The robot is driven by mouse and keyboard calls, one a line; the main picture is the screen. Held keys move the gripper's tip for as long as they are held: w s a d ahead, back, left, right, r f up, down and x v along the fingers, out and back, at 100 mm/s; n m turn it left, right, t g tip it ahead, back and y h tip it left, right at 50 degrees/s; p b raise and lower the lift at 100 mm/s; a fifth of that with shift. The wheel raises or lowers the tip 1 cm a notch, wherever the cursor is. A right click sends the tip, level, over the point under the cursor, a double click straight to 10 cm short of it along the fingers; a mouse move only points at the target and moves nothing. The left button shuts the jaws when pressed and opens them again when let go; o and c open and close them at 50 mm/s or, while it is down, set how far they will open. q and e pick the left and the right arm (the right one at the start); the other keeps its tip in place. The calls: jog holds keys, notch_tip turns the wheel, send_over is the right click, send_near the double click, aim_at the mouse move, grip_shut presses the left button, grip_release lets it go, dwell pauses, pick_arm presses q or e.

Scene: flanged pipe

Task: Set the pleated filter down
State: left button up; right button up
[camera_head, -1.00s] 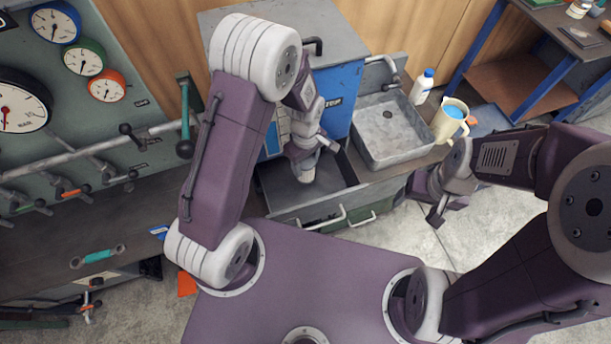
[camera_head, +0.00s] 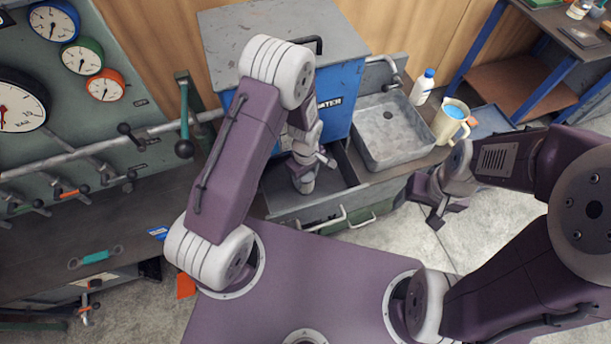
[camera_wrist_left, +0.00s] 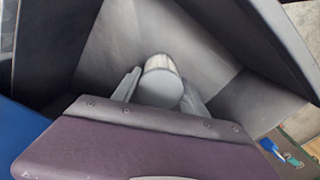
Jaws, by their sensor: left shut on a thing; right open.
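The pleated filter (camera_wrist_left: 160,66) shows in the left wrist view as a short pale cylinder with a smooth grey end towards the camera. My left gripper (camera_wrist_left: 158,92) is shut on it, one finger on each side. In the head view my left gripper (camera_head: 303,184) reaches down inside an open grey drawer (camera_head: 342,207); the filter is hard to make out there. I cannot tell whether the filter touches the drawer floor. My right gripper (camera_head: 435,208) is open and empty, right of the drawer.
A blue cabinet (camera_head: 336,108) stands behind the drawer. A grey sink (camera_head: 392,132) is to its right, with a white bottle (camera_head: 423,86) and a jug of blue liquid (camera_head: 450,120) beyond. A gauge panel (camera_head: 100,125) fills the left side. Drawer walls close in around my left gripper.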

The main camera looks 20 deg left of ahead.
pick_arm(q)
jog(key=o, duration=1.4)
jog(key=shift+f, duration=0.1)
jog(key=shift+o, duration=0.2)
notch_tip(320, 180, up, 12)
jog(key=p, duration=0.1)
jog(key=s+a+r+m+t, duration=0.1)
jog(key=s+a+r+m, duration=0.5)
jog(key=s+m, duration=0.3)
jog(key=shift+s+r+m, duration=0.3)
jog(key=shift+r+m, duration=0.05)
jog(key=shift+m, duration=0.75)
jog(key=shift+a, duration=0.15)
